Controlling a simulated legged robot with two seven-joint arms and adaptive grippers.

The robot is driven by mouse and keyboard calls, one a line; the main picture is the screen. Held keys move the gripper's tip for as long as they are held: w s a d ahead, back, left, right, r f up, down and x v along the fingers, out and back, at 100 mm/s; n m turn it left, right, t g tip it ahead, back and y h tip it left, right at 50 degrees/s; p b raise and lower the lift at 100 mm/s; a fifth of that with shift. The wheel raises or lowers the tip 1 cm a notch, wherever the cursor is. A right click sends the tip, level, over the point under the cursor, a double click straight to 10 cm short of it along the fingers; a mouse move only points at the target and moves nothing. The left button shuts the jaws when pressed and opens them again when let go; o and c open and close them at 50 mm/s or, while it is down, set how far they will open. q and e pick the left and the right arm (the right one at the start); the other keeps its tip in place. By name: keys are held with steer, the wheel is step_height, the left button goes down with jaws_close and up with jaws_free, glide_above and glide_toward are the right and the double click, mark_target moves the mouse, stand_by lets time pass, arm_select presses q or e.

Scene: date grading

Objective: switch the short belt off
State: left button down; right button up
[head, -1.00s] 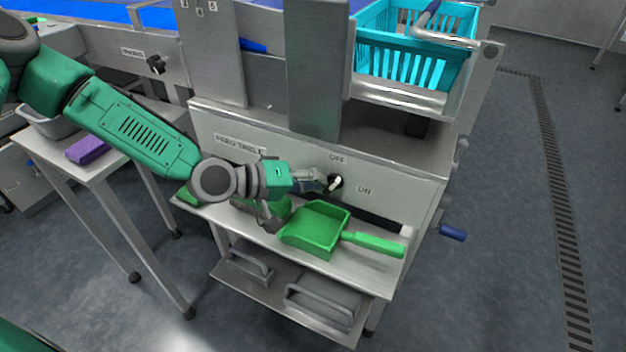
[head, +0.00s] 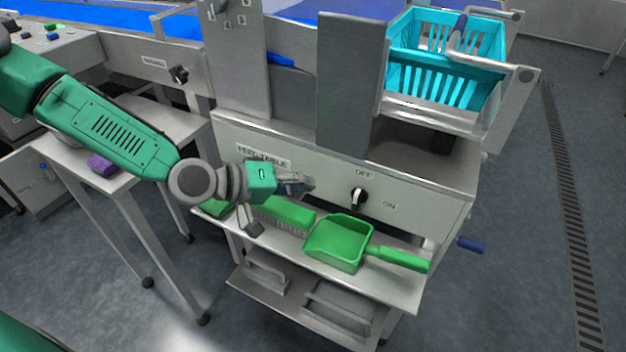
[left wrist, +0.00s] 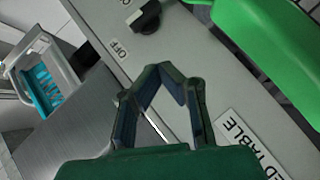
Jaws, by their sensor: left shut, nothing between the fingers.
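The black rotary switch (head: 359,200) with a whitish bar sits on the grey panel (head: 430,195) marked FEED TABLE. OFF is printed above it and ON to its right. The bar stands nearly upright, roughly in line with OFF. The switch also shows at the top of the left wrist view (left wrist: 145,18), beyond the fingertips. My left gripper (head: 308,184) is shut and empty, left of the switch and apart from it. Its fingers show in the left wrist view (left wrist: 160,72). My right gripper is not in view.
Below the panel, a shelf (head: 390,287) holds a green dustpan (head: 338,243) and a green brush (head: 285,213). A cyan basket (head: 440,80) stands above. Another black knob (head: 179,75) is on the long belt's side at left. A purple block (head: 103,165) lies on the side table.

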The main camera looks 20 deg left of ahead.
arm_select(q)
steer(key=shift+s+a+r+p, duration=0.3)
steer(key=shift+s+r, duration=0.15)
steer(key=shift+s, duration=0.2)
steer(key=shift+s+a+r+p, duration=0.15)
steer(key=shift+s+a+r, duration=0.15)
steer(key=shift+s+r, duration=0.25)
steer(key=s+d+f+m+g+y+p, duration=0.2)
steer(key=s+f+g+y, duration=0.4)
steer(key=s+f, duration=1)
steer(key=s+a+f+m+g+y, duration=0.2)
steer(key=s+a+m+g+y, duration=0.1)
steer(key=s+a, duration=0.4)
steer(key=shift+s+a+y+p, duration=0.3)
steer(key=shift+s+y+p, duration=0.1)
steer(key=shift+s, duration=0.6)
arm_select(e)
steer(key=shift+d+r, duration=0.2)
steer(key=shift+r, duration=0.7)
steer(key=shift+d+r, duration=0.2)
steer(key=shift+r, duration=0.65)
